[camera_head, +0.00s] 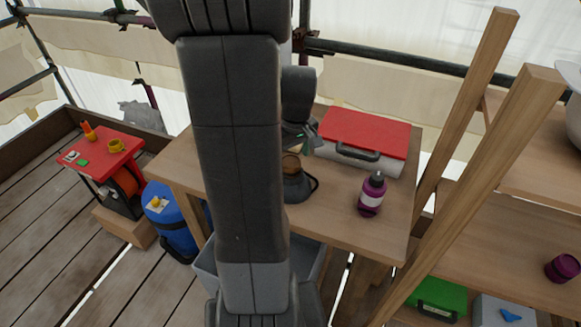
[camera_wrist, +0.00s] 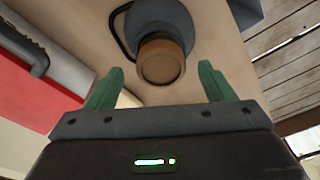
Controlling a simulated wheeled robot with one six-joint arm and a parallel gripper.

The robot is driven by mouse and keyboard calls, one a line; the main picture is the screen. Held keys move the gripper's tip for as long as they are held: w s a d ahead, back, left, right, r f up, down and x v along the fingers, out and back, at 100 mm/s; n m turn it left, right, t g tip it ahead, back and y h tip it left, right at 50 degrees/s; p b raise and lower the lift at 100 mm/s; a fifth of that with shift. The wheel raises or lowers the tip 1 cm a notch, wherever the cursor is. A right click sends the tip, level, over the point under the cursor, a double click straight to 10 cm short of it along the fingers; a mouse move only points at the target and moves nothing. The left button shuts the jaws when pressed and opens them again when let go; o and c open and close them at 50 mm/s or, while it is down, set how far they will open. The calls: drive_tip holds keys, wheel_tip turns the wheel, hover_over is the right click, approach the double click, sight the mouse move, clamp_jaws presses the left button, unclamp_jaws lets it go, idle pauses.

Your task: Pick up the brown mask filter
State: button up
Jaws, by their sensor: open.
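The brown mask filter (camera_head: 290,163) is a short round cylinder on the dark grey mask (camera_head: 296,187), which sits on the wooden table. In the wrist view the brown mask filter (camera_wrist: 161,62) shows its round end, with the grey mask (camera_wrist: 158,18) and its black strap behind it. My gripper (camera_wrist: 162,75) is open, its two green fingers apart, with the filter seen in the gap between them. In the head view my gripper (camera_head: 300,138) is just above the mask and partly hidden by my arm. I cannot tell any contact.
A red-lidded case (camera_head: 366,132) lies behind the mask, and a purple bottle (camera_head: 372,194) stands to the right on the table (camera_head: 335,228). A blue cylinder (camera_head: 170,218) and a small red table (camera_head: 103,152) are at the left. Wooden posts (camera_head: 480,175) rise at the right.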

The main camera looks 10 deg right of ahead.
drive_tip(key=shift+a+f, duration=0.1)
drive_tip(key=shift+f, duration=1.2)
drive_tip(key=c, duration=1.1)
drive_tip(key=shift+r, duration=0.15)
